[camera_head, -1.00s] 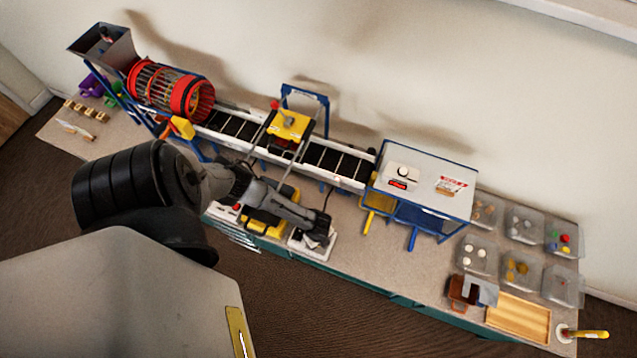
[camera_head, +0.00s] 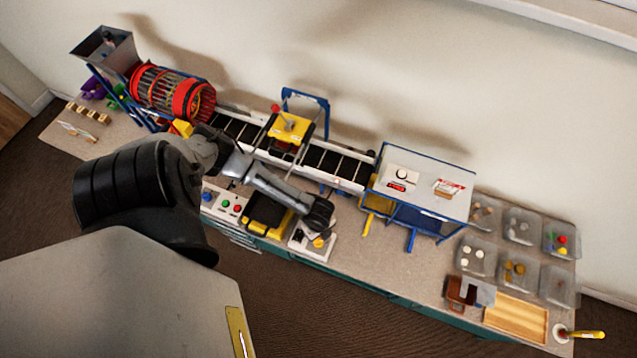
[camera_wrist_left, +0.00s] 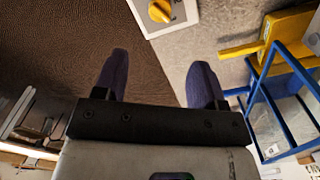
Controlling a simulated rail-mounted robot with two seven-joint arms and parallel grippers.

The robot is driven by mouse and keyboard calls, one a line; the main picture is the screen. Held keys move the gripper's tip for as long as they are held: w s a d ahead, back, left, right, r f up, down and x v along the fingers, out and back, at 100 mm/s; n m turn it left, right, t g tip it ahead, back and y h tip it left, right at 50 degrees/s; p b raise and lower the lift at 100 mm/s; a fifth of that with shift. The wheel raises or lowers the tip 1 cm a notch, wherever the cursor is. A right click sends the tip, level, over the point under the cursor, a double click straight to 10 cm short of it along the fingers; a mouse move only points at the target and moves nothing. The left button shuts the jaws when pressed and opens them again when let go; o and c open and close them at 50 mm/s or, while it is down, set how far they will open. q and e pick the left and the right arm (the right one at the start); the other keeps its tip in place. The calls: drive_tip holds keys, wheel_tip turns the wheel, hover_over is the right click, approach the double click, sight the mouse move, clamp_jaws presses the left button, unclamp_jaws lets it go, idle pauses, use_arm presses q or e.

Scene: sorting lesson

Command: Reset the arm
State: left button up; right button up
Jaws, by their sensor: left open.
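My left arm (camera_head: 270,185) reaches in from the left over the front of the bench. Its wrist end hangs beside a white box with a yellow knob (camera_head: 318,241). In the head view the fingers cannot be made out. In the left wrist view my left gripper (camera_wrist_left: 160,78) has its two dark fingers wide apart, with nothing between them. The yellow knob (camera_wrist_left: 160,11) lies beyond the fingertips at the top of that view. My right gripper is in neither view.
A conveyor (camera_head: 325,160) with a red drum (camera_head: 172,92) runs behind the arm. A button box (camera_head: 225,205) stands left of the knob box. A blue-framed cabinet (camera_head: 425,185), clear bins (camera_head: 475,255) and a wooden tray (camera_head: 515,318) are to the right.

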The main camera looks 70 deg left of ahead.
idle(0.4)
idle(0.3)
use_arm(q)
drive_tip(key=w+d+r+n+t+y+p, duration=0.1)
drive_tip(key=w+d+r+n+t, duration=0.2)
drive_tip(key=r, duration=0.7)
drive_tip(key=w+d+r+n+t+p, duration=0.15)
drive_tip(key=w+d+r+n, duration=0.3)
drive_tip(key=r, duration=0.65)
drive_tip(key=s+r+n+t+p, duration=0.1)
drive_tip(key=s+r+n+p, duration=0.25)
drive_tip(key=r, duration=0.55)
drive_tip(key=s+d+f+n+g+h+p, duration=0.1)
drive_tip(key=s+f+g, duration=0.1)
drive_tip(key=s, duration=0.6)
drive_tip(key=shift+s+d+f+n, duration=0.15)
drive_tip(key=shift+s+d+n, duration=0.1)
drive_tip(key=shift+n, duration=0.05)
